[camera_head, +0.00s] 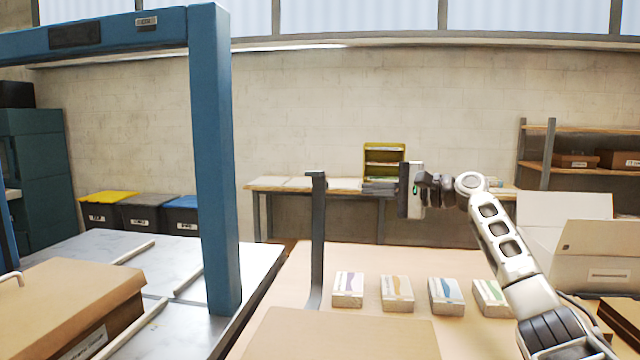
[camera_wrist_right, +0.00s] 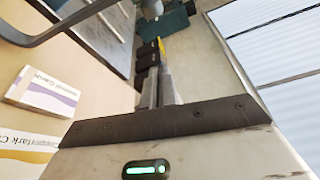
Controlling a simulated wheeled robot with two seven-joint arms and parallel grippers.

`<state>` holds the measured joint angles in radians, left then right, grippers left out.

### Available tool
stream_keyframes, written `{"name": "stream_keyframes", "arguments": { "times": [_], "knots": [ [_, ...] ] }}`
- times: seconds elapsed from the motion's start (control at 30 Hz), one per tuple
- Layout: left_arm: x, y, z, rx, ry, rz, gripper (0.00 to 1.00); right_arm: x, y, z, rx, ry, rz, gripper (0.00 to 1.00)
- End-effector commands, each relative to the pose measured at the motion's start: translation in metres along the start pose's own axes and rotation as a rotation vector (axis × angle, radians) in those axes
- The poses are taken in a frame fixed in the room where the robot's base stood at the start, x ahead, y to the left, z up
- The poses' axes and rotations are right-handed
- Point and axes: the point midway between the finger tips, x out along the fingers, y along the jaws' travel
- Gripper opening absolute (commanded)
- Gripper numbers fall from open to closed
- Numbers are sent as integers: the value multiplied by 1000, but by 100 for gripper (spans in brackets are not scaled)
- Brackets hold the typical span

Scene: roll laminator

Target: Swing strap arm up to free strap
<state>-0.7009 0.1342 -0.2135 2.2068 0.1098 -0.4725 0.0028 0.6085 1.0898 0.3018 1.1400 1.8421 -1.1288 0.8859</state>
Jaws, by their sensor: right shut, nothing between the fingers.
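A dark upright bar (camera_head: 317,235) with a short bent top and a curved foot stands at the left edge of the wooden table; it may be the strap arm, but I cannot be sure. A curved grey bar (camera_wrist_right: 75,24) at the upper left of the right wrist view looks like the same part. I cannot make out a strap. My right gripper (camera_head: 402,190) is shut and empty, raised above the table to the right of the bar and apart from it. My left gripper is in neither view.
A blue arch frame (camera_head: 213,160) stands over a metal table with a cardboard box (camera_head: 70,290) at left. Several small labelled boxes (camera_head: 397,292) line the wooden table (camera_head: 375,262). An open white carton (camera_head: 600,262) stands at right. A brown board (camera_head: 340,335) lies in front.

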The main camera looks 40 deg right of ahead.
Motion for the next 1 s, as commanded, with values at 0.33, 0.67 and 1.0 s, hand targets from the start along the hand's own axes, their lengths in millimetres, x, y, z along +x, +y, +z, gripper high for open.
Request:
{"name": "stream_keyframes", "arguments": {
  "times": [0.33,0.67,1.0],
  "knots": [
    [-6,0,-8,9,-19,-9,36,58,-3,1,4,-2,-2,0],
    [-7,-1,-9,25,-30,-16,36,96,0,3,-3,0,3,0],
    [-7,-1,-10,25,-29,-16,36,86,1,28,-3,2,3,0]
  ]
}}
